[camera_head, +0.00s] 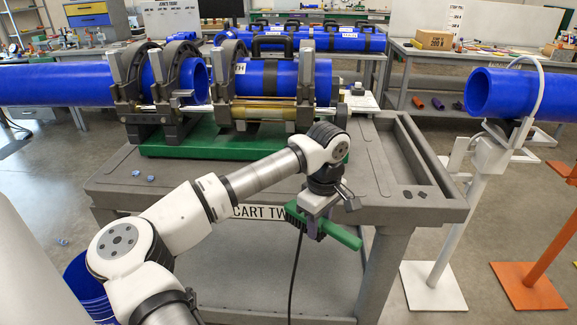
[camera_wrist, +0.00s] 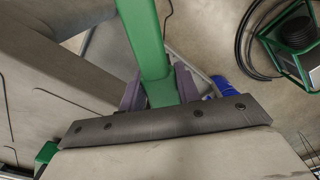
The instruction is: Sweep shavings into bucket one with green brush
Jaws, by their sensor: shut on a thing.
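My gripper (camera_head: 314,212) is shut on the green brush (camera_head: 340,234), in front of the cart's front edge near the "CART TW" label. The handle (camera_wrist: 150,45) shows between the jaws in the wrist view; I cannot make out the bristles clearly. Small blue shavings (camera_head: 149,178) lie on the left front of the grey cart top (camera_head: 240,192), and another bit (camera_head: 62,241) lies on the floor. A blue bucket (camera_head: 85,287) stands at the lower left, partly hidden by my arm; no number shows on it.
The fusion machine (camera_head: 225,140) with its green base and blue pipe (camera_head: 60,84) fills the back of the cart. A blue pipe on a white stand (camera_head: 440,240) and an orange stand (camera_head: 530,285) are at right. A dark cable (camera_head: 294,275) hangs below my gripper.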

